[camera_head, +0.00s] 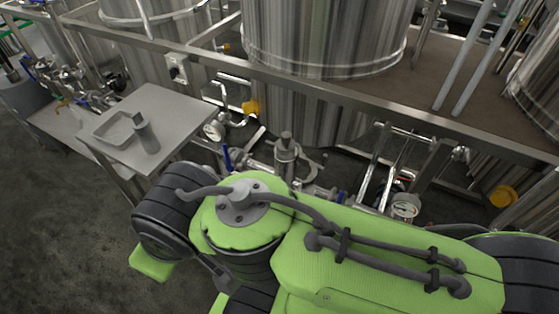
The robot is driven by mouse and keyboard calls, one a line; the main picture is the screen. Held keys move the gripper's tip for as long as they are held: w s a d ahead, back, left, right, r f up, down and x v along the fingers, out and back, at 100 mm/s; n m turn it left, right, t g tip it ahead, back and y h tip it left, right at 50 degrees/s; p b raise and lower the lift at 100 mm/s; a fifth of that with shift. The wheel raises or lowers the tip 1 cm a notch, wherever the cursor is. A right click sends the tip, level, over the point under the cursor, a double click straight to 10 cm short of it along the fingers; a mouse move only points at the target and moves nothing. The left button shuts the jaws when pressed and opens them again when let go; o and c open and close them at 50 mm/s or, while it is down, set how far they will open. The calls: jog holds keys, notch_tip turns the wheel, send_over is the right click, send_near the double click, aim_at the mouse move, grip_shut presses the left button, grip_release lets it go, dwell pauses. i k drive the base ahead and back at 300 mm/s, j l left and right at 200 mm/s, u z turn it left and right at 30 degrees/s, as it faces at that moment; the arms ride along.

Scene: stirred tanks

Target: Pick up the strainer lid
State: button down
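I cannot pick out the strainer lid for certain. A small steel side table (178,107) stands at the left, with a shallow grey tray (103,136) on it. A dark grey upright piece (147,137) stands at the tray's right edge; I cannot tell what it is. A steel fitting with a round top (286,150) sits in the pipework just beyond my arm. My green and black arm fills the lower middle and right. My gripper does not show, and my arm hides the floor and lower pipes behind it.
Large steel tanks (320,38) stand behind a steel platform edge (330,92). Pipes, valves and gauges, including a gauge (405,207) at the right and one (214,130) by the table, crowd the space below. Dark floor (60,240) is clear at the lower left.

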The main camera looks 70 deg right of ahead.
aim_at(285, 151)
jog(key=k+z, duration=0.1)
jog(key=z, duration=0.35)
jog(key=k+z, duration=0.1)
jog(key=z, duration=0.35)
jog(key=k+z, duration=0.15)
jog(key=z, duration=0.3)
jog(key=l+z, duration=0.1)
jog(key=z, duration=0.35)
jog(key=k+l+z, duration=0.15)
jog(key=z, duration=0.3)
jog(key=i+j, duration=0.2)
jog(key=j, duration=0.2)
jog(key=i+j, duration=0.15)
jog(key=j, duration=0.25)
jog(key=i+j+u, duration=0.1)
jog(key=j, duration=0.3)
jog(key=i+j, duration=0.3)
